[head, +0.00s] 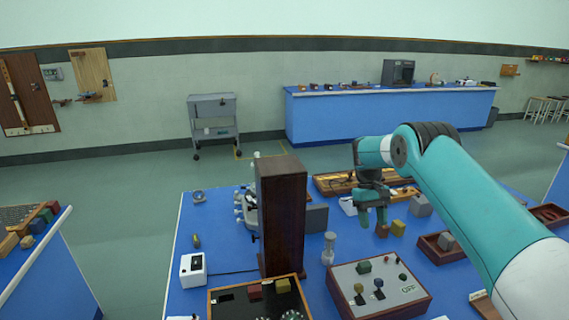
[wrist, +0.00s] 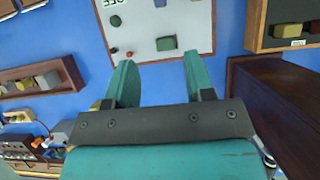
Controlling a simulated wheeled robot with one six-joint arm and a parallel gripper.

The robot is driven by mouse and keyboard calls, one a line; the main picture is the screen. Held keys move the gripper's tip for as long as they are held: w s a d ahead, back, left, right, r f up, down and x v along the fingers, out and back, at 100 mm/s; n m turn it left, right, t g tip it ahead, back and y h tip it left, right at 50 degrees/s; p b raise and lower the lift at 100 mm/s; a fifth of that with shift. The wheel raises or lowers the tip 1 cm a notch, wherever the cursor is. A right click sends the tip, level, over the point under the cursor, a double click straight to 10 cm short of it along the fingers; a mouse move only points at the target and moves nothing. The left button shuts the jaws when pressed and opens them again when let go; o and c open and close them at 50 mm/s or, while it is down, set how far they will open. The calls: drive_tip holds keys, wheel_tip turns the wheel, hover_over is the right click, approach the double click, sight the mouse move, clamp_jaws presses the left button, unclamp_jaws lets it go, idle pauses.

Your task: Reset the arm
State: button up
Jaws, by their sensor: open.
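My teal arm reaches in from the right over the blue bench (head: 215,220) in the head view. My gripper (head: 372,218) points down above the bench, near a small brown block (head: 382,230) and a yellow block (head: 398,228). In the wrist view my gripper (wrist: 158,75) has its two teal fingers spread apart with nothing between them. Beyond the fingertips lies a pale panel (wrist: 180,22) with a green block and small knobs.
A tall dark wooden box (head: 281,215) stands left of my gripper. A control panel (head: 350,285) with knobs and a tray of blocks (head: 225,305) lie at the front. A brown tray (head: 435,250) lies to the right.

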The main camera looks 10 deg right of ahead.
drive_tip(key=s+a+r+n+t+b, duration=0.4)
drive_tip(key=s+a+r+b, duration=0.2)
drive_tip(key=s+a+r, duration=0.7)
drive_tip(key=s+a+n+y+b, duration=0.1)
drive_tip(key=s+a, duration=0.3)
drive_tip(key=s, duration=0.3)
drive_tip(key=s+a+n+y+b, duration=0.1)
drive_tip(key=s+a, duration=0.3)
drive_tip(key=s, duration=0.4)
drive_tip(key=s+a+t+y+b, duration=0.1)
drive_tip(key=s+a+y+b, duration=0.1)
drive_tip(key=s, duration=0.5)
drive_tip(key=shift+s+a+r+n, duration=0.2)
drive_tip(key=shift+s+a+n, duration=0.2)
drive_tip(key=shift+a, duration=0.5)
